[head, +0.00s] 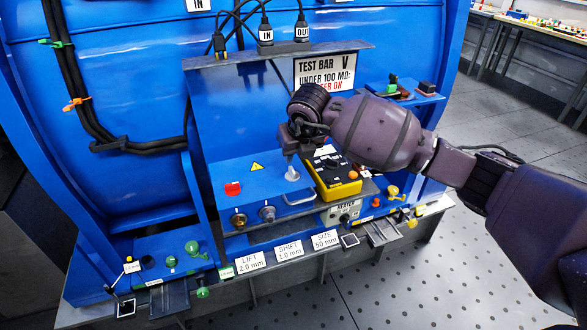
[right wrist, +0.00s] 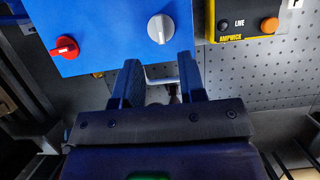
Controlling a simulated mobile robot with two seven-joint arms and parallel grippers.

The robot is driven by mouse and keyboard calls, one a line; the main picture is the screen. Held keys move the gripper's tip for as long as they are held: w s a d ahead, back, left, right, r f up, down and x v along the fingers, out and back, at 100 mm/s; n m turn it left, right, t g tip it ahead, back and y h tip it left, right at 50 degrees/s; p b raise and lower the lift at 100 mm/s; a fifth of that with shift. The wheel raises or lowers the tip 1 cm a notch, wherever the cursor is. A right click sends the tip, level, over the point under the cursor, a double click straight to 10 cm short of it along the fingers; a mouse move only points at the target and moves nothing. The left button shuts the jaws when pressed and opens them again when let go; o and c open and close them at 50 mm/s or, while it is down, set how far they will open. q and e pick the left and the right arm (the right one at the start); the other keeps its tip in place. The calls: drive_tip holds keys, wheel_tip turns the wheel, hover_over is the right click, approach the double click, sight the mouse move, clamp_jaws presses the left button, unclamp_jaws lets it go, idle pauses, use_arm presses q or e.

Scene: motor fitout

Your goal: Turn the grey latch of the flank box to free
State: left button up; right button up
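The flank box is blue; its top face (head: 262,172) carries a red knob (head: 232,188), a yellow warning triangle and the grey latch (head: 292,175). In the right wrist view the grey latch (right wrist: 160,29) is a round grey knob with a raised bar, beside the red knob (right wrist: 64,48). My right gripper (head: 290,153) is just above the grey latch in the head view. In the right wrist view its two fingers (right wrist: 159,66) stand apart with nothing between them, and the latch lies beyond their tips. My left gripper is not in view.
A yellow and black meter (head: 332,174) stands right beside the box; it also shows in the right wrist view (right wrist: 245,20). A wire handle (head: 300,197) sits at the box's front edge. Black cables (head: 240,22) run above. Label cards (head: 290,249) line the front ledge.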

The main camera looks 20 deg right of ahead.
sight(292, 170)
drive_tip(key=b+x, duration=0.1)
drive_tip(key=x, duration=0.7)
clamp_jaws()
